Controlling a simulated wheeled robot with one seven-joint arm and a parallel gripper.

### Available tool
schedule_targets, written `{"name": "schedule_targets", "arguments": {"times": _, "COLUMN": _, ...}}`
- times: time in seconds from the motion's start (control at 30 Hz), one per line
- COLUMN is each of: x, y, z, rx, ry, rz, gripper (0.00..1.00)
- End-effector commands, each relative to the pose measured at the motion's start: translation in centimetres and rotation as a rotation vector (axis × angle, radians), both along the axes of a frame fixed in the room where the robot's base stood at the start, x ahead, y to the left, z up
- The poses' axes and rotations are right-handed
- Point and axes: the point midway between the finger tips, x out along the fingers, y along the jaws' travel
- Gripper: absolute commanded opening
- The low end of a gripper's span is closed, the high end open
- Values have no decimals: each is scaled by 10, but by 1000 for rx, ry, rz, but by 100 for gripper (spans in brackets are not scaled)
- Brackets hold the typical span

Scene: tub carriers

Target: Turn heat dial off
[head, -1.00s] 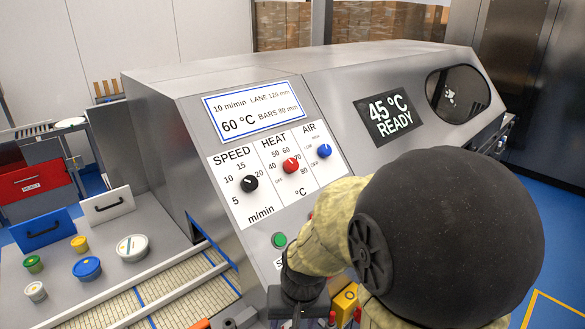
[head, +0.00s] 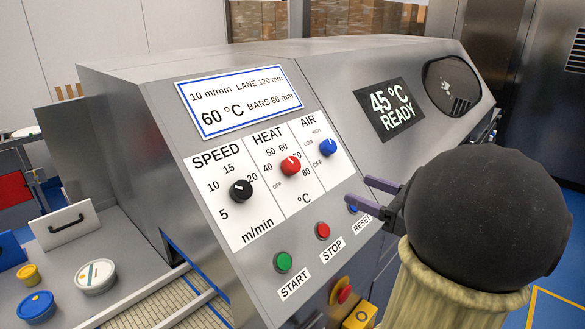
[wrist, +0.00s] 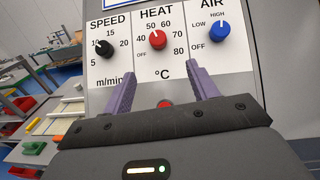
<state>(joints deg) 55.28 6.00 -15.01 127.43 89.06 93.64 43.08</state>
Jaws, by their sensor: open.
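The red heat dial (head: 290,166) is on the sloped white control panel, under the word HEAT. Its scale runs from OFF through 40, 50, 60, 70 to 80.
The black speed dial (head: 241,191) is left of the heat dial and the blue air dial (head: 328,147) right. Below are the green START (head: 284,262) and red STOP (head: 323,230) buttons; my fingers partly cover the RESET area. A display (head: 390,110) reads 45 °C READY.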

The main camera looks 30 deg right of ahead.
Motion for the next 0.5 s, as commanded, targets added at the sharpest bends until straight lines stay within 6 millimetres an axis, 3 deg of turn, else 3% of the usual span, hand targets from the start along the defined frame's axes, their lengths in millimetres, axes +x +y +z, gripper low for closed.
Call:
{"name": "schedule_targets", "arguments": {"times": 0.33, "x": 5, "y": 4, "z": 0, "rx": -2, "ry": 2, "rz": 8, "gripper": 59}}
{"name": "schedule_targets", "arguments": {"times": 0.5, "x": 19, "y": 10, "z": 1, "rx": -2, "ry": 3, "rz": 9, "gripper": 59}}
